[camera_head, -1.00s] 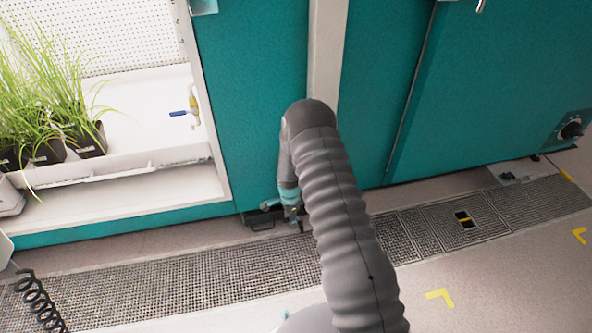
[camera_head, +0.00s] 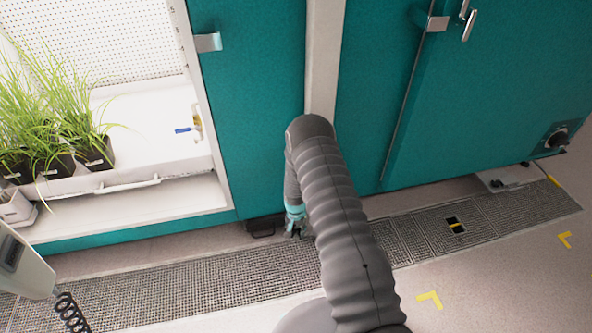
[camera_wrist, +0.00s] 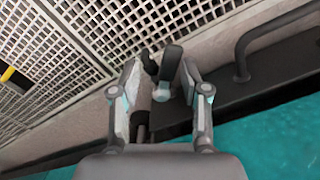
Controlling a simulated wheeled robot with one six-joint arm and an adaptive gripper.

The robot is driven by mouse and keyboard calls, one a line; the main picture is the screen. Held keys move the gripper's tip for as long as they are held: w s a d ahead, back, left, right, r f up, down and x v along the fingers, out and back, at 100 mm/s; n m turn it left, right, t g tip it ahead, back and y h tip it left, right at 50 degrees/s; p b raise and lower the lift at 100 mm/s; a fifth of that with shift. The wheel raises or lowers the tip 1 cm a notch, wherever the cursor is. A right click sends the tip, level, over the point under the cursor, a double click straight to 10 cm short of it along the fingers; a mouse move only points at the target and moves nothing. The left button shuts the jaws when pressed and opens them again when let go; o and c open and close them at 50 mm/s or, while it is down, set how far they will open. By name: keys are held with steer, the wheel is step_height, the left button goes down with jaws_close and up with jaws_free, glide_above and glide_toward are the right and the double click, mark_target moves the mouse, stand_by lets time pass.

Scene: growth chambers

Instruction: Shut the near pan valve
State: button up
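My gripper (camera_head: 297,231) is down at the foot of the teal chamber, just above the floor grating. In the wrist view my gripper (camera_wrist: 158,72) is open, with one finger on each side. A dark lever (camera_wrist: 171,62) with a pale round fitting at its base shows between the fingertips, beside a grey-brown pipe (camera_wrist: 140,104). It looks like a low valve. Contact with the fingers cannot be told. In the head view my gripper and arm hide this fitting. Another valve, with a blue lever (camera_head: 184,130), is on the white inner wall of the open chamber.
A dark bar handle (camera_wrist: 262,38) stands right of the gripper in the wrist view. Floor grating (camera_head: 200,287) runs along the chamber base. Potted grass (camera_head: 97,153) stands in the open chamber. A grey device with a coiled cord (camera_head: 25,265) is at lower left.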

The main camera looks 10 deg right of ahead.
steer(key=shift+r, duration=0.55)
step_height(320, 180, up, 31)
steer(key=n+t, duration=0.1)
steer(key=shift+s+n, duration=0.3)
steer(key=shift+s, duration=0.1)
steer(key=m+g, duration=0.1)
steer(key=m, duration=0.3)
glide_above(294, 233)
step_height(294, 233, down, 19)
step_height(294, 233, down, 13)
steer(key=shift+f+p, duration=0.1)
steer(key=shift+p, duration=0.3)
